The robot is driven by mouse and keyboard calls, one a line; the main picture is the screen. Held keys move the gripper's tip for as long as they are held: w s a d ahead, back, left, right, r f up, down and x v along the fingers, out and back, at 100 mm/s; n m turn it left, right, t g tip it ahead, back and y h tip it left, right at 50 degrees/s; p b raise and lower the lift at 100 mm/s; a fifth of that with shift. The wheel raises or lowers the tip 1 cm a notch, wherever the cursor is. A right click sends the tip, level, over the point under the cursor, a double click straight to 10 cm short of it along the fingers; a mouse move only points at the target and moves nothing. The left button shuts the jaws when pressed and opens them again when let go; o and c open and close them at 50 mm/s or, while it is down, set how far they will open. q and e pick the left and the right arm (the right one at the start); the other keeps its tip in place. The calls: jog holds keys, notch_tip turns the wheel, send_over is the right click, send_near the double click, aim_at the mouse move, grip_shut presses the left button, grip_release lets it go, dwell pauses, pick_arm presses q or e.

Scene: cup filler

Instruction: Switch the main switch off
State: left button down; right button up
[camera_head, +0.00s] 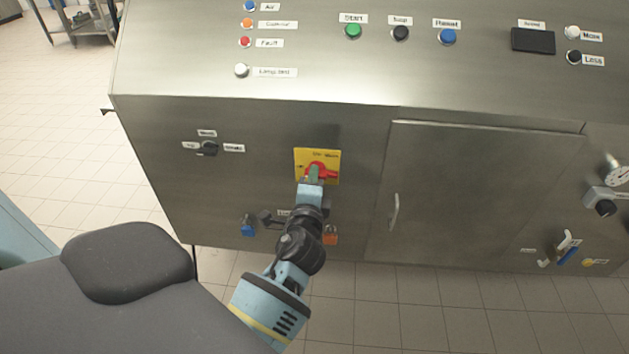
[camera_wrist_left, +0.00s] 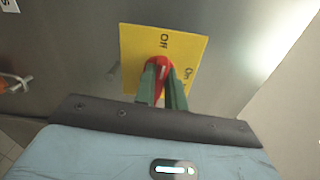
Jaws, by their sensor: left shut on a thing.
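The main switch is a red knob (camera_head: 326,171) on a yellow plate (camera_head: 331,154) on the cabinet front. My left gripper (camera_head: 314,173) comes up from below, its green fingers at the knob. In the left wrist view, the yellow plate (camera_wrist_left: 137,50) carries the labels "Off" and "On". There the fingers (camera_wrist_left: 164,82) are shut on the red knob (camera_wrist_left: 158,62), one on each side. The knob's visible end is close to the "Off" label, but the fingers hide much of it, so its exact angle is unclear. My right gripper is not in view.
A small black selector (camera_head: 208,149) sits left of the plate. A blue padlock (camera_head: 248,229) and an orange padlock (camera_head: 330,238) hang below. A cabinet door with a handle (camera_head: 394,211) is at right. Buttons line the sloped panel above.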

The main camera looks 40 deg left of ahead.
pick_arm(q)
jog(key=shift+n, duration=0.7)
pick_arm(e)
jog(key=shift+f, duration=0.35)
pick_arm(q)
jog(key=c, duration=1.5)
grip_release()
jog(key=shift+o, duration=0.2)
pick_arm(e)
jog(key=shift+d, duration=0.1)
